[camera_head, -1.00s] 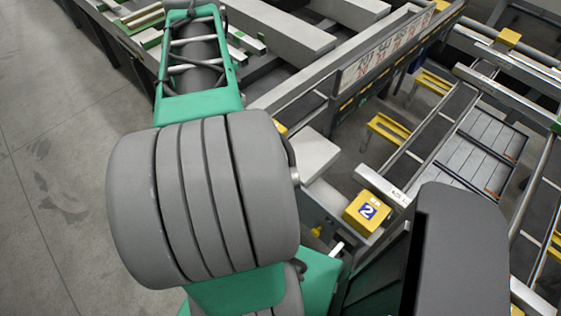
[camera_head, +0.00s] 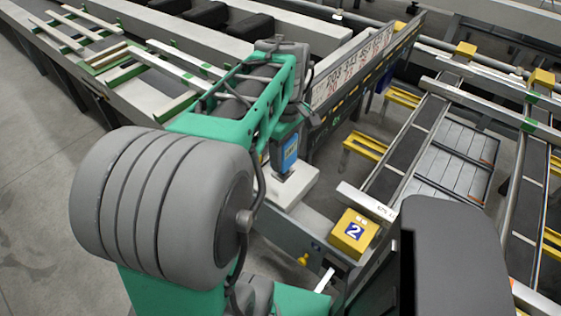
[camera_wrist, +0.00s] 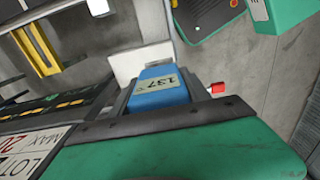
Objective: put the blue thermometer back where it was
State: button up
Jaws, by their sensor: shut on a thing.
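The blue thermometer (camera_head: 290,152) is held upright by my gripper (camera_head: 284,172), just above or at the white block (camera_head: 300,188). I cannot tell whether it touches the block. In the wrist view the blue thermometer (camera_wrist: 160,90) shows its display reading about 137, with the white block (camera_wrist: 128,65) behind it. My gripper is shut on it; its fingertips are mostly hidden by the thermometer and the green part in front.
A yellow box (camera_head: 353,232) marked 2 stands right of the white block. A sign panel on a rail (camera_head: 350,75) rises behind. Roller frames and yellow brackets (camera_head: 366,146) lie to the right. Timber on a bench (camera_head: 120,60) is at the left. Grey floor is open at far left.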

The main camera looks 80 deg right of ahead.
jog(key=shift+w+d+f, duration=0.4)
jog(key=shift+d+f, duration=0.35)
jog(key=shift+f, duration=0.75)
jog(key=shift+w+d+f, duration=0.45)
jog(key=shift+d+f, duration=0.3)
jog(key=shift+f, duration=0.75)
jog(key=shift+w+d+f, duration=0.4)
jog(key=shift+d+f, duration=0.35)
jog(key=shift+f, duration=0.75)
jog(key=shift+f, duration=0.1)
jog(key=shift+f, duration=0.15)
jog(key=o, duration=1.2)
jog(key=shift+o, duration=0.2)
